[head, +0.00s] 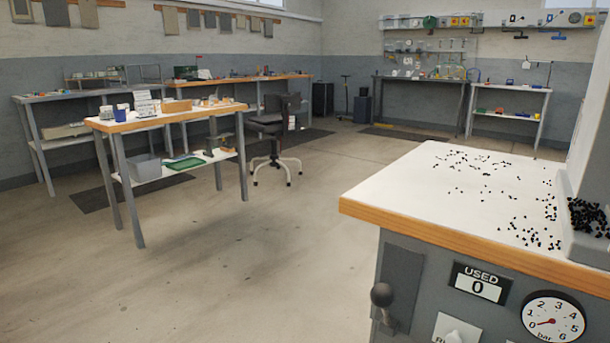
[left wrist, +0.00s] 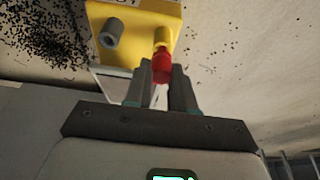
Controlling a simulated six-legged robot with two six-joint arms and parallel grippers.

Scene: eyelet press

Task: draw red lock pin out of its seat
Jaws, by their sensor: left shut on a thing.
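The red lock pin (left wrist: 161,65) is in the left wrist view, upright in the picture against the lower right part of a yellow block (left wrist: 148,24). My left gripper (left wrist: 160,77) is shut on the red pin, with one grey finger on each side of it. The pin's far end meets the yellow block in the picture; I cannot tell how deep it sits in its seat. A grey round post (left wrist: 112,33) stands out of the block to the left of the pin. Neither gripper shows in the head view, and my right gripper is not in view.
The white bench top (head: 440,190) has many small black pieces (head: 588,217) scattered and heaped at its right. Open floor lies to the left, with tables and a chair beyond.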

